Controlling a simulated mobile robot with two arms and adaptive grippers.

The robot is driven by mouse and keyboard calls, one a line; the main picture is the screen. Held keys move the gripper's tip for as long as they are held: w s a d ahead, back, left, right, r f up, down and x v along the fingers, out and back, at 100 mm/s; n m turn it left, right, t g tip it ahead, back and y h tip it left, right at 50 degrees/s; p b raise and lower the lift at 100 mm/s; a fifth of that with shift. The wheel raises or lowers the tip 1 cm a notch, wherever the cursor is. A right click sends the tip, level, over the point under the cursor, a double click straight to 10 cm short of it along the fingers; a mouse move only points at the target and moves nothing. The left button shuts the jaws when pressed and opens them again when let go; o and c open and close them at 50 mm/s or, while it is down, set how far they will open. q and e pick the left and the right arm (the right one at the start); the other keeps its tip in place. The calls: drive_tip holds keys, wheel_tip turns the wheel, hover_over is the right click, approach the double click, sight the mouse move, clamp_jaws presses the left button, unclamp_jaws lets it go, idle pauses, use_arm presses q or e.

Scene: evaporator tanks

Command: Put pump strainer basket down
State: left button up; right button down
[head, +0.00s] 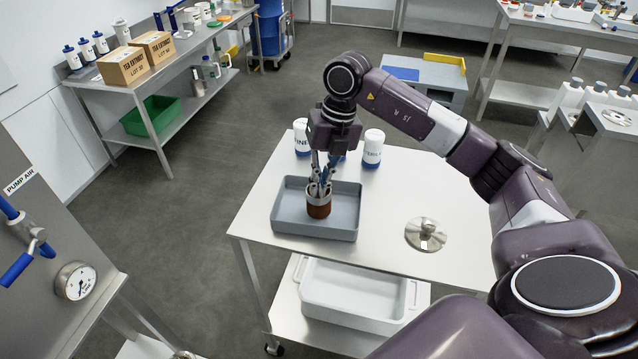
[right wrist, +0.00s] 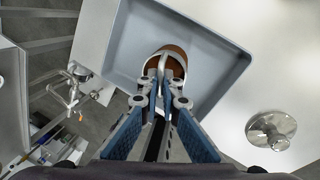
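The pump strainer basket (head: 318,208) is a small brown cylinder with a pale rim and a metal handle. It is upright inside the grey tray (head: 287,222) on the table, at or very near the tray floor; I cannot tell whether it touches. My right gripper (head: 320,184) points straight down over it. In the right wrist view the fingers (right wrist: 166,78) are close together on the handle of the basket (right wrist: 175,52), hiding part of its top. My left gripper is not in view.
A steel lid with a knob (head: 426,234) lies on the table right of the tray. A white bin (head: 352,292) sits on the lower shelf. The table's front right is clear.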

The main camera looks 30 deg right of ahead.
sight(329, 193)
drive_tip(key=shift+f, duration=0.15)
drive_tip(key=c, duration=2.2)
unclamp_jaws()
drive_tip(key=shift+o, duration=0.2)
drive_tip(key=shift+r, duration=0.6)
wheel_tip(329, 193, up, 11)
drive_tip(key=d+b, duration=0.1)
drive_tip(key=d, duration=0.1)
drive_tip(key=shift+s, duration=0.45)
